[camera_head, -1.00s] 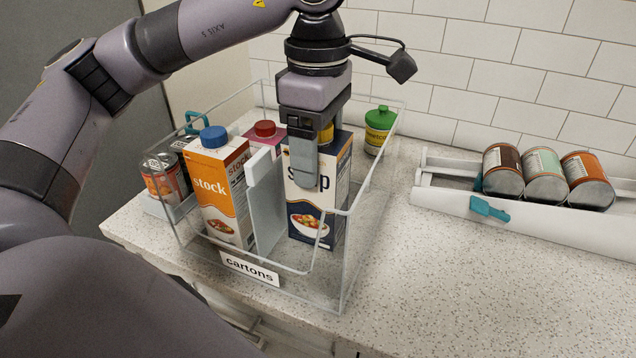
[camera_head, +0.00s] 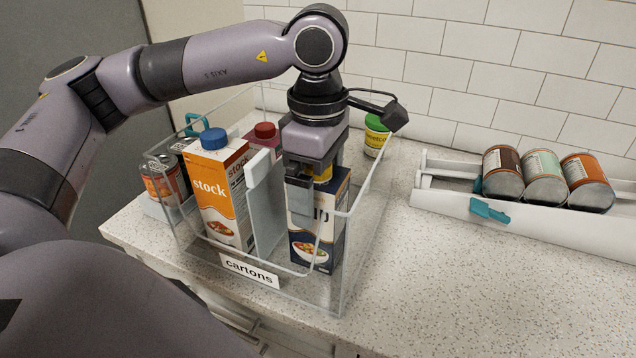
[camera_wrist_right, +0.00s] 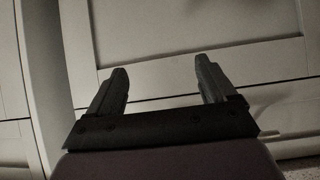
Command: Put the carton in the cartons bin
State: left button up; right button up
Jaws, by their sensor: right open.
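The soup carton (camera_head: 322,235), dark blue and white with a yellow cap, is upright in the right compartment of the clear cartons bin (camera_head: 347,270). My left gripper (camera_head: 303,200) points down and is shut on its upper part. One finger shows on the near face; the other is hidden. I cannot tell whether the carton's base touches the bin floor. The bin's label (camera_head: 249,271) reads "cartons". My right gripper (camera_wrist_right: 160,76) is open and empty in the right wrist view, before pale cabinet fronts.
An orange stock carton (camera_head: 221,195) and a red-capped carton (camera_head: 264,131) stand left of the white divider (camera_head: 265,205). Cans (camera_head: 162,178) are left of the bin. A green-capped container (camera_head: 376,135) is behind. A white rack (camera_head: 520,220) holds three cans. The counter between is clear.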

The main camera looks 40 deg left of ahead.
pick_arm(q)
jog(key=shift+r, duration=0.15)
notch_tip(320, 180, up, 12)
jog(key=shift+r+p, duration=0.1)
jog(key=shift+p, duration=0.45)
jog(key=shift+s, duration=0.1)
dwell(0.5)
